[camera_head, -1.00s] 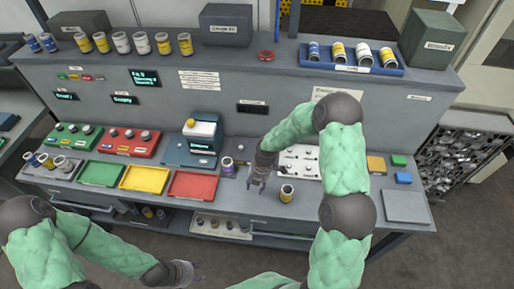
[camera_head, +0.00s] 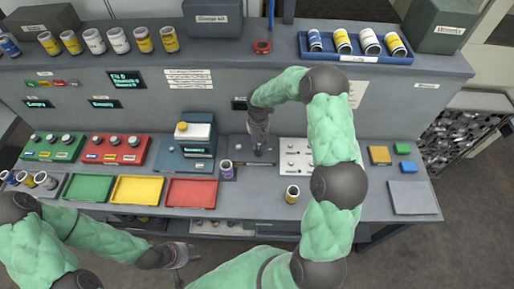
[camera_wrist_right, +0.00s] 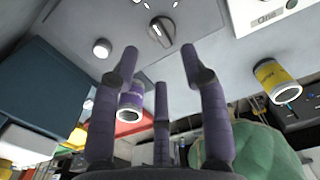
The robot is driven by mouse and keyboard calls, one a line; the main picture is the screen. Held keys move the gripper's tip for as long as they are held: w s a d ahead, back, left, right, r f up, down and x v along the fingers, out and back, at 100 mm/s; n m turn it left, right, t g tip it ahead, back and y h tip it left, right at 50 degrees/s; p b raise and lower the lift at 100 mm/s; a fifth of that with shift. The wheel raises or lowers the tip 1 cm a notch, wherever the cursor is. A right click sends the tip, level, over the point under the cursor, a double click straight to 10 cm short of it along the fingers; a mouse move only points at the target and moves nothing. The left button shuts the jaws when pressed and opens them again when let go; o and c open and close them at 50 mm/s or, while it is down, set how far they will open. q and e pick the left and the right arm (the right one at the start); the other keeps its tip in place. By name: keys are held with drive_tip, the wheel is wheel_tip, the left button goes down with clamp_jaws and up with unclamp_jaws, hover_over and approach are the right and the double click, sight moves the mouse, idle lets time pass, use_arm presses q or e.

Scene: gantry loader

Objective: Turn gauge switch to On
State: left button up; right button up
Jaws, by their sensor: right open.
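A grey rotary knob with a pale pointer line (camera_wrist_right: 162,31), which looks like the gauge switch, sits on the grey surface in the right wrist view. My right gripper (camera_wrist_right: 160,55) is open and empty, with its purple fingers apart just short of the knob. In the head view my right gripper (camera_head: 259,149) is at the back of the bench, left of the white panel (camera_head: 296,146), and hides the knob. A white panel edge with a partly cut label (camera_wrist_right: 264,17) shows beside it. My left gripper (camera_head: 184,254) hangs at the bench's front; its jaws are unclear.
A purple-banded can (camera_head: 227,169) stands left of my right gripper; a yellow-banded can (camera_head: 292,194) stands in front and right. A round white button (camera_wrist_right: 102,48) is near the knob. Red (camera_head: 192,193), yellow (camera_head: 137,190) and green (camera_head: 88,188) trays lie left.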

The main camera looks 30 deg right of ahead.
sight(258, 150)
wheel_tip(258, 150, down, 7)
drive_tip(key=shift+w+r, duration=0.15)
drive_tip(key=shift+r, duration=0.05)
clamp_jaws()
